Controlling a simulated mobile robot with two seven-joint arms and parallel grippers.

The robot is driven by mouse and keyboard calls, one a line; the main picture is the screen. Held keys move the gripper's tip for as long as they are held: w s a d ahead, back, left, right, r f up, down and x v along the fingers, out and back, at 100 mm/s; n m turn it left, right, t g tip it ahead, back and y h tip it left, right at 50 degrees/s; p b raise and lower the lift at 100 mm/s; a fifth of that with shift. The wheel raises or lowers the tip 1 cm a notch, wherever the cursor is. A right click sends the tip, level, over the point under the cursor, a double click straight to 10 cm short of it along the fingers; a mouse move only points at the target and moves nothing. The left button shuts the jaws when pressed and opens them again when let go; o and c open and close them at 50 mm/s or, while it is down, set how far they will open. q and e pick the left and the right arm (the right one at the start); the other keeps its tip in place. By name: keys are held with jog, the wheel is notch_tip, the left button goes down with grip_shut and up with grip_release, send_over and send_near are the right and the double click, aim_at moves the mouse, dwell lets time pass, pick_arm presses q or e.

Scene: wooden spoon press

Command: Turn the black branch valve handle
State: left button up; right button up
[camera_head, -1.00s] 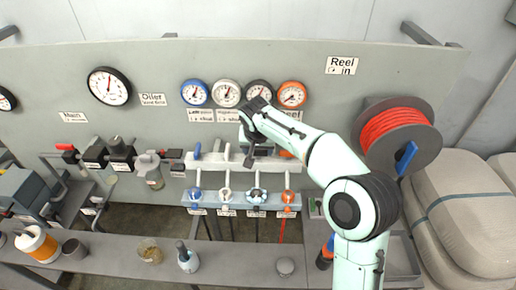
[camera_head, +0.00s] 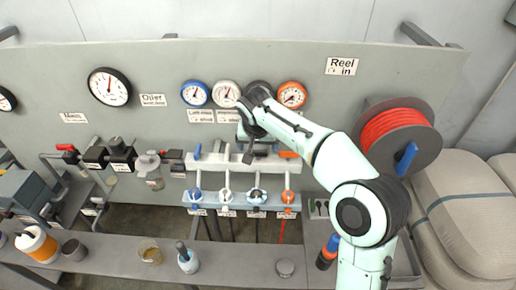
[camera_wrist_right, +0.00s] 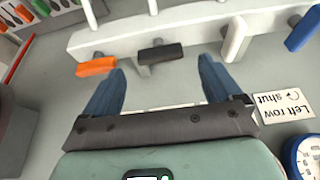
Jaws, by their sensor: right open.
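The black branch valve handle (camera_wrist_right: 160,53) is a short bar on the white manifold (camera_wrist_right: 190,25) in the right wrist view. It lies crosswise between and just beyond the tips of my right gripper (camera_wrist_right: 162,68). The two blue fingers are spread wide, with nothing held between them. I cannot tell whether a finger touches the handle. In the head view my right gripper (camera_head: 250,150) is in front of the manifold (camera_head: 222,162) and largely hides the black handle. My left gripper is not in view.
An orange handle (camera_wrist_right: 97,66) sits close beside the left finger in the wrist view. A white handle (camera_wrist_right: 234,40) is near the right finger, with a blue handle (camera_wrist_right: 302,32) farther right. Gauges (camera_head: 226,93) are above, and a red hose reel (camera_head: 397,130) is to the right.

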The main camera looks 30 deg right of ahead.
jog(key=v, duration=1)
jog(key=shift+p, duration=0.45)
jog(key=shift+f, duration=0.1)
